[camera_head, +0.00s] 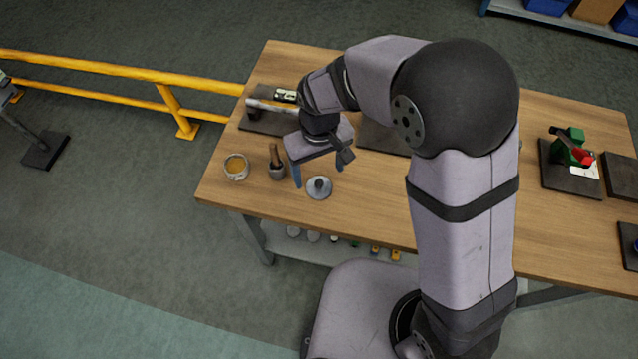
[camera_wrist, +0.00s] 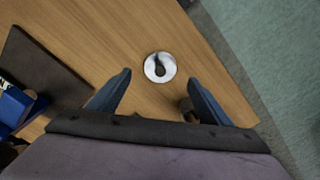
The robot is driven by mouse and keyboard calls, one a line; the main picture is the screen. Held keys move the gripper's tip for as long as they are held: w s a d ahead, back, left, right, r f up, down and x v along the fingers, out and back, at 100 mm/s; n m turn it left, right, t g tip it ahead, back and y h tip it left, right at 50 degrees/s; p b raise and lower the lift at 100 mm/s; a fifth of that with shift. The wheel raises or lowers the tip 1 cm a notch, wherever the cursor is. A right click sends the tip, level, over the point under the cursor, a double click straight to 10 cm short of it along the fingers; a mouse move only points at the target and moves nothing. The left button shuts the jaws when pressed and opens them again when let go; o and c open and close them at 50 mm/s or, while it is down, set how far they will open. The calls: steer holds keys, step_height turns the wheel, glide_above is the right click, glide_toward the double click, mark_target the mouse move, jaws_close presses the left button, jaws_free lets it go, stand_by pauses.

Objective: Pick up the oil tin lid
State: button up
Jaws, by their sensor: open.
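The oil tin lid looks to be the round silver disc (camera_head: 319,188) with a dark knob, lying on the wooden table (camera_head: 225,190) near its front edge. In the wrist view the lid (camera_wrist: 160,67) lies a little beyond the fingertips, roughly centred between them. My gripper (camera_head: 318,176) is open and empty, with its two blue fingers apart above the table, close to the lid. It also shows in the wrist view (camera_wrist: 164,88). I cannot tell its exact height above the table.
A small dark pot with a wooden handle (camera_head: 276,162) stands just left of my gripper. A round tin with amber contents (camera_head: 236,167) stands further left. A dark plate with a pale cylinder (camera_head: 265,108) is behind. A green and red part (camera_head: 572,147) sits far right.

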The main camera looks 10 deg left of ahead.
mark_target(319, 182)
steer(key=shift+s+d+f+p, duration=0.1)
steer(key=shift+f+p, duration=0.25)
steer(key=shift+f, duration=0.1)
steer(key=shift+f+p, duration=0.7)
steer(key=shift+f, duration=1.45)
steer(key=c, duration=1.1)
